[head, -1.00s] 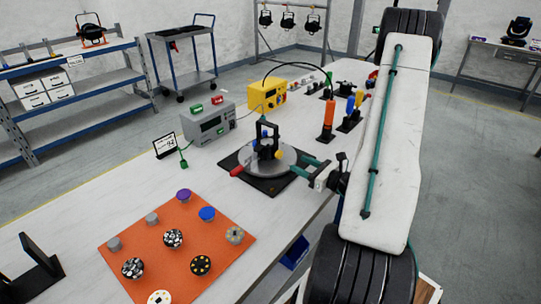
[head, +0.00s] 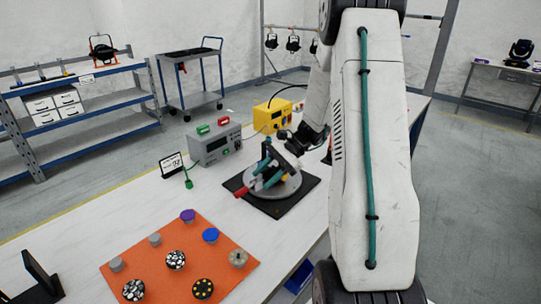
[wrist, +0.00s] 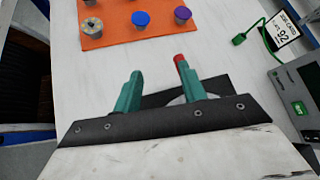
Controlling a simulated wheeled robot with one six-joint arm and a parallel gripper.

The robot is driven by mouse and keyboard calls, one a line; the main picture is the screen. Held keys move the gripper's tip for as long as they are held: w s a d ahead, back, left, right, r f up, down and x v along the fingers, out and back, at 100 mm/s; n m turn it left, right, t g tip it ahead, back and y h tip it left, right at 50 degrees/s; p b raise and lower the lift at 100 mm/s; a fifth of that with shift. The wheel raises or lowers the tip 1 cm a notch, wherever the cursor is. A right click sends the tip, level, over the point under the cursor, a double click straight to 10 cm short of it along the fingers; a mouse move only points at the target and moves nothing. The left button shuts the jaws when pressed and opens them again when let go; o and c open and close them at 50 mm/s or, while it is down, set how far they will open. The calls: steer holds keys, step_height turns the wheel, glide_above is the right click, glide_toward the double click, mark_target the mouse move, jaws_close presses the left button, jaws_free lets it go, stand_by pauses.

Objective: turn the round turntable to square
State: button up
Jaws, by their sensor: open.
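The round turntable (head: 288,188) is a grey disc on a black square base (head: 284,206) on the white bench. A red-tipped handle (head: 241,192) sticks out at its left. A dark upright frame on the disc is partly hidden by my gripper. My gripper (head: 258,177) is open, with its teal fingers over the disc, reaching in from the upper right. In the wrist view my gripper (wrist: 158,72) has its fingers apart. The red tip (wrist: 179,57) shows at the end of the right finger there; I cannot tell if they touch. The gripper body hides most of the disc.
An orange mat (head: 185,248) with several knobs lies at the front left. A grey meter box (head: 215,145), a small sign (head: 171,165) and a yellow box (head: 272,115) stand behind the turntable. Bare bench lies between mat and turntable.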

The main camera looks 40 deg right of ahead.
steer(key=w+d+r+n+g+h, duration=0.2)
steer(key=w+d+r+n+h, duration=0.6)
steer(key=w+h, duration=0.4)
steer(key=w+d+f, duration=0.1)
steer(key=d+f, duration=0.1)
steer(key=w+d+f+m+y, duration=0.1)
steer(key=d+f, duration=0.1)
steer(key=d, duration=0.1)
steer(key=w+d+f+m, duration=0.1)
steer(key=d+f, duration=0.1)
steer(key=shift+w+d+g, duration=0.3)
steer(key=shift+w, duration=0.05)
steer(key=shift+d+f, duration=0.1)
steer(key=shift+f, duration=0.15)
step_height(320, 180, down, 7)
steer(key=shift+f, duration=0.15)
jaws_close()
